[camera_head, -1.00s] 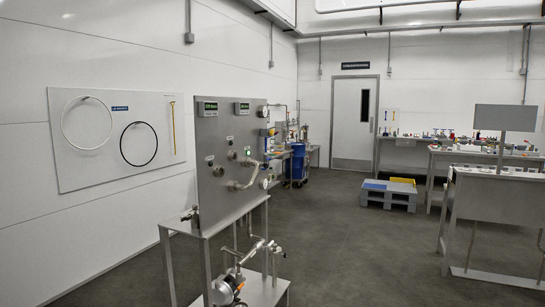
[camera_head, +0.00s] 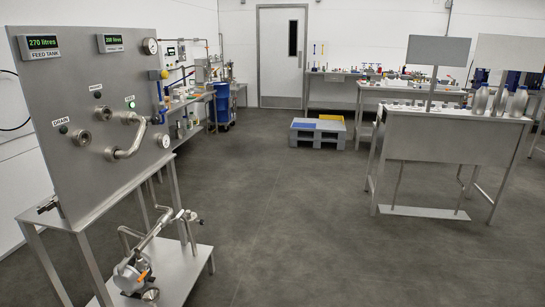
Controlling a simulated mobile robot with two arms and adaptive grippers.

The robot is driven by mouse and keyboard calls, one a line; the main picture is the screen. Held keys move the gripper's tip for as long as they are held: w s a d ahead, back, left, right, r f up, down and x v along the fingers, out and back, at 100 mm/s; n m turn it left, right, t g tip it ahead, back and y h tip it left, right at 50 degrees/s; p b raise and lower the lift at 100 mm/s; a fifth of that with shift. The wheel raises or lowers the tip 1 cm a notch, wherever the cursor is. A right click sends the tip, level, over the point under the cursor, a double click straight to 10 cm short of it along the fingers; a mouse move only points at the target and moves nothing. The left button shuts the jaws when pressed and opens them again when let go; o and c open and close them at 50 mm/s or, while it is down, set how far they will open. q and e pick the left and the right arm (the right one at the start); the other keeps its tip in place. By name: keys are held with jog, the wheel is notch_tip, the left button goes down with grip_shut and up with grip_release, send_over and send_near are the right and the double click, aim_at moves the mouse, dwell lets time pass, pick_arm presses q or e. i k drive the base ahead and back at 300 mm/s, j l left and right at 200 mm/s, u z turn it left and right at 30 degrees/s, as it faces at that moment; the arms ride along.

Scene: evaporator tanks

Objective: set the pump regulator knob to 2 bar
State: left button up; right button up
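A grey upright panel (camera_head: 75,130) stands on a metal stand at the left. Its displays read 270 litres, over the label FEED TANK (camera_head: 40,47), and apparently 200 litres (camera_head: 114,43). A round gauge (camera_head: 151,46) sits at its top right corner and another gauge (camera_head: 164,141) lower on the right edge. Neither gripper is in view.
A pallet (camera_head: 318,136) lies ahead. A metal bench (camera_head: 445,145) with bottles stands right. The floor (camera_head: 275,225) between is clear.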

aim_at(165, 74)
jog(key=i+z, duration=0.1)
jog(key=i, duration=1.65)
